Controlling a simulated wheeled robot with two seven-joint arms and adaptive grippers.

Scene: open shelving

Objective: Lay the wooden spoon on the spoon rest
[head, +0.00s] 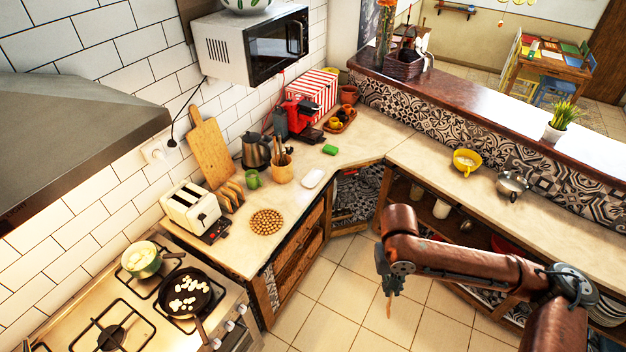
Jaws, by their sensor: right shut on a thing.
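My right gripper (390,285) hangs over the floor in front of the counter, at the end of my brown arm. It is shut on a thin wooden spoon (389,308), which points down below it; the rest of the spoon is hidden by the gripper. A small white oblong dish (312,179), which looks like the spoon rest, lies on the counter to the upper left of the gripper, near the counter's front edge. Nothing shows on it. The gripper and spoon are well apart from it. My left gripper is not in view.
A utensil holder (282,168), a green mug (253,179), a green sponge (330,149) and a round trivet (266,222) are near the white dish. A kettle (256,151) stands behind.

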